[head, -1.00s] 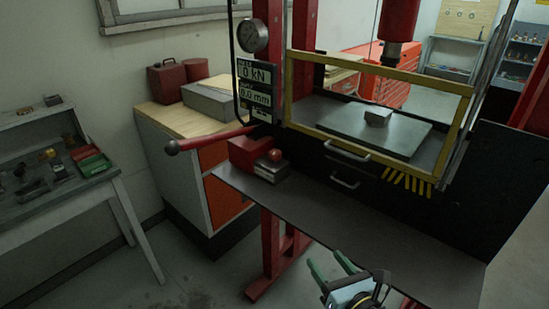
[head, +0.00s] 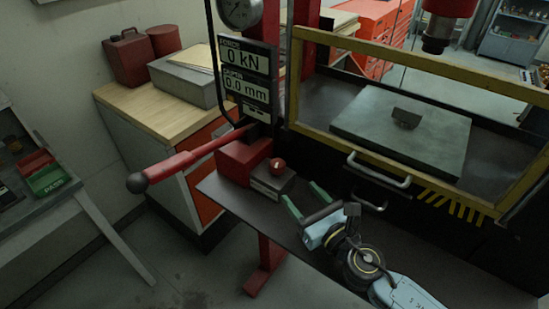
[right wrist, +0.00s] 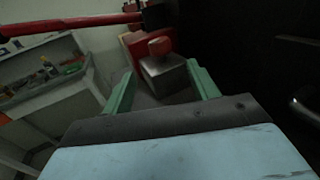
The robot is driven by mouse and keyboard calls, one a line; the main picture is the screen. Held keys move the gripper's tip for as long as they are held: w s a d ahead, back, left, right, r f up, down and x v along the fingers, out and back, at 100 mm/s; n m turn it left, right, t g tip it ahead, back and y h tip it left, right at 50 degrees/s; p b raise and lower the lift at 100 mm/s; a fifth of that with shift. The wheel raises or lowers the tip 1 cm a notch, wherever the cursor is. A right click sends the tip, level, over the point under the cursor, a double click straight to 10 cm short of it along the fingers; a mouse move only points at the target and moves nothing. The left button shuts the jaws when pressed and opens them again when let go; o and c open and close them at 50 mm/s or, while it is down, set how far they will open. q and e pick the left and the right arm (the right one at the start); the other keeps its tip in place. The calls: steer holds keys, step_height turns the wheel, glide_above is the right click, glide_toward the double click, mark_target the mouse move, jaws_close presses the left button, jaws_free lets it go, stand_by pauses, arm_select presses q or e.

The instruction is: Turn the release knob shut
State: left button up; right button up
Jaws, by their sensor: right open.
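The release knob (head: 277,165) is a small red knob on top of a grey block (head: 272,184), beside the red pump body (head: 242,160) on the dark shelf. It also shows in the right wrist view (right wrist: 160,46), ahead and between the fingers, still beyond the tips. My right gripper (head: 303,197) has green fingers, is open and empty, and is to the right of and nearer than the knob. It also shows in the right wrist view (right wrist: 161,83). My left gripper is not in view.
A long red pump lever (head: 190,158) reaches left from above the pump. The yellow-framed guard (head: 400,144) and drawer-like handles (head: 378,176) are behind and right of my arm. The shelf's left end (head: 215,188) is clear.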

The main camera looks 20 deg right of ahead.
mark_target(279, 173)
steer(key=x, duration=0.3)
steer(key=shift+w+r+p, duration=0.15)
steer(key=shift+r+p, duration=0.05)
steer(key=shift+p, duration=0.1)
steer(key=shift+x, duration=1.1)
steer(key=x, duration=0.5)
steer(key=shift+w+a+f, duration=0.1)
steer(key=shift+f, duration=0.05)
steer(key=shift+w+a, duration=0.1)
steer(key=shift+w, duration=0.45)
steer(key=shift+c, duration=0.7)
steer(key=c, duration=0.8)
steer(key=m+h, duration=0.2)
steer(key=h, duration=0.1)
steer(key=shift+a+t+h+p, duration=0.1)
steer(key=shift+t+h+p, duration=0.2)
steer(key=shift+p, duration=0.05)
steer(key=shift+c, duration=0.2)
steer(key=shift+m+h, duration=1.3)
steer(key=shift+h, duration=0.5)
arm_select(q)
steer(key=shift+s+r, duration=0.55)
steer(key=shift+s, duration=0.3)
arm_select(e)
steer(key=o, duration=1)
